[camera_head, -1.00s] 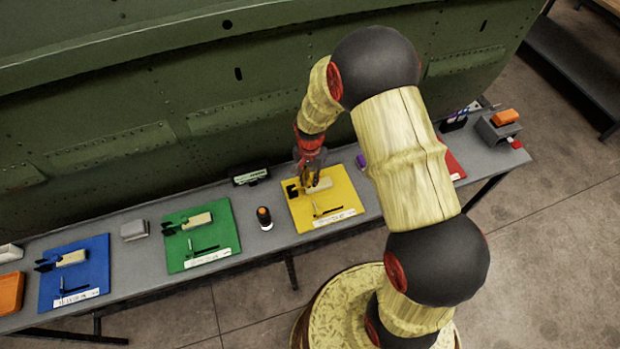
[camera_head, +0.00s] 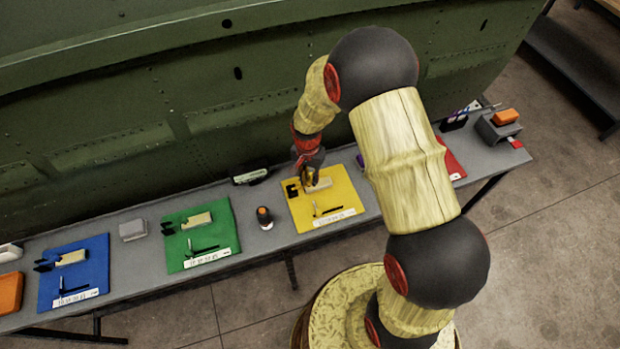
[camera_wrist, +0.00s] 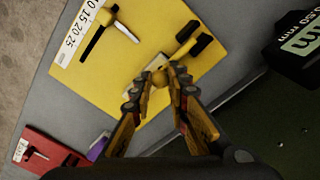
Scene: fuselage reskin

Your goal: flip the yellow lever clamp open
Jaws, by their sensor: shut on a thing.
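The yellow board (camera_head: 343,190) lies on the bench and carries the clamp. A cream block (camera_head: 319,185) and a black clamp part (camera_head: 292,191) sit at its back edge. In the wrist view, the black part (camera_wrist: 194,47) is beside the cream block (camera_wrist: 155,63). My gripper (camera_head: 308,180) is low over this back edge. In the wrist view, my gripper (camera_wrist: 160,84) has its fingertips on either side of a small yellow rounded lever end (camera_wrist: 160,77) and is shut on it. The fingers hide part of the clamp.
A dark-handled tool (camera_head: 264,217) stands left of the yellow board. Green (camera_head: 220,225) and blue (camera_head: 90,265) boards lie further left, a red board (camera_head: 452,165) to the right. The green fuselage (camera_head: 110,90) rises behind the bench. A black box (camera_wrist: 292,50) shows near my gripper.

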